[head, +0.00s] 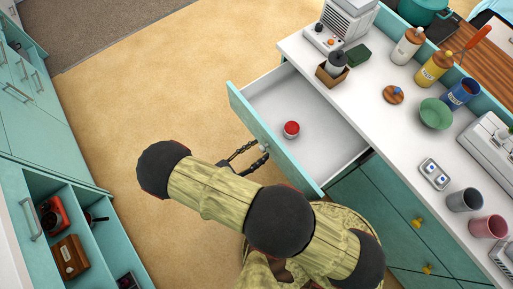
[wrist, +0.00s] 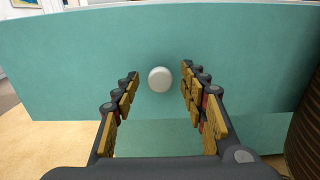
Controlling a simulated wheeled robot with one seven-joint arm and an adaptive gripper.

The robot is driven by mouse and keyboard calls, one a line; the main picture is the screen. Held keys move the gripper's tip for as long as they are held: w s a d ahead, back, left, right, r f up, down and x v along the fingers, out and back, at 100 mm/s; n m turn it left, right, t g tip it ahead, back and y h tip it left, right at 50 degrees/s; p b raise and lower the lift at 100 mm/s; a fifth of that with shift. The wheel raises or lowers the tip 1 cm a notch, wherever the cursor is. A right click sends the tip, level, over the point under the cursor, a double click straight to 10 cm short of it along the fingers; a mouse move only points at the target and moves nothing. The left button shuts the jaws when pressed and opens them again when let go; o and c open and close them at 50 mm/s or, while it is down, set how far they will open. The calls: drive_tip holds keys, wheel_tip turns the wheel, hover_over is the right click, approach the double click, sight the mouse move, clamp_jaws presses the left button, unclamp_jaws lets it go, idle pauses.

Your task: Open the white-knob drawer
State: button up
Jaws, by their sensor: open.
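The white-knob drawer (head: 240,103) stands pulled well out from the counter, with its pale inside showing in the head view. Its teal front (wrist: 75,55) fills much of the wrist view. The round white knob (wrist: 160,79) is in the middle of that view. My gripper (wrist: 160,77) is open, with one finger on each side of the knob and a gap showing on both sides. In the head view, my gripper (head: 252,155) is at the outer face of the drawer front, below its middle.
A red-topped tin (head: 291,129) is inside the drawer. Yellow-knob drawers (head: 418,222) are below the counter to the right. The white countertop (head: 385,125) holds bottles, cups and a green bowl (head: 436,113). Tan floor (head: 140,90) is clear to the left, before an open-shelved teal cabinet (head: 92,232).

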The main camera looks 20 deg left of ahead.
drive_tip(key=shift+r, duration=0.15)
wheel_tip(320, 180, up, 10)
idle(0.6)
idle(0.5)
